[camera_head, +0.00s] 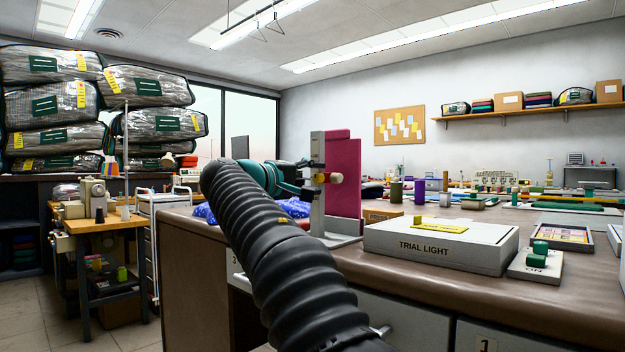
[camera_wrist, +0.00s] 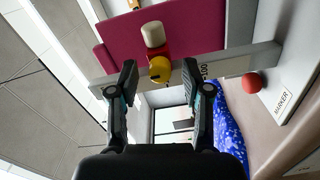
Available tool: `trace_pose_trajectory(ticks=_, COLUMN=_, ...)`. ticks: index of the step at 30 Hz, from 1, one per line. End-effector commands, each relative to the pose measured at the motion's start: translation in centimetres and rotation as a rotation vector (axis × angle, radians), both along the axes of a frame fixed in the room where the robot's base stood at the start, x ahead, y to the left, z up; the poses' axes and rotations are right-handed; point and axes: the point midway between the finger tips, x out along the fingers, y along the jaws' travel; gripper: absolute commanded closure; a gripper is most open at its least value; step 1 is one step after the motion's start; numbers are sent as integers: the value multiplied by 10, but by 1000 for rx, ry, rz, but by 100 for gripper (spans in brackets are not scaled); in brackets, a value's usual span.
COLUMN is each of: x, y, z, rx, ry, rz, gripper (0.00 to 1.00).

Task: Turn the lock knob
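A grey upright frame (camera_head: 318,205) with a magenta panel (camera_head: 343,180) stands at the near edge of the brown counter. A yellow round knob (camera_wrist: 160,70) on a red piece, with a cream cylinder (camera_wrist: 153,34) beyond it, sits on the frame. The cream end also shows in the head view (camera_head: 336,178). My gripper (camera_wrist: 159,76) is open, its two fingers apart on either side of the yellow knob in the wrist view.
A white TRIAL LIGHT box (camera_head: 440,244) and a green switch block (camera_head: 537,260) lie on the counter (camera_head: 480,290) right of the frame. A red ball (camera_wrist: 252,82) is beside the frame. Blue speckled cloth (camera_wrist: 228,120) lies nearby.

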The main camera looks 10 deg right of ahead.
Motion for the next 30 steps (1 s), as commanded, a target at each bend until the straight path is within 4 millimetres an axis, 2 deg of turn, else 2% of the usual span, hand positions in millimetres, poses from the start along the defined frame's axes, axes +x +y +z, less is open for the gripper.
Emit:
trace_pose_trajectory(ticks=7, x=-1, y=2, z=0, rx=-1, ry=1, rz=1, gripper=51)
trace_pose_trajectory(ticks=11, x=-7, y=10, z=0, rx=0, ry=1, rz=2, gripper=51)
trace_pose_trajectory(ticks=24, x=-54, y=77, z=0, rx=-1, ry=0, rz=4, gripper=51)
trace_pose_trajectory(ticks=30, x=-67, y=93, z=0, rx=-1, ry=1, rz=1, gripper=51)
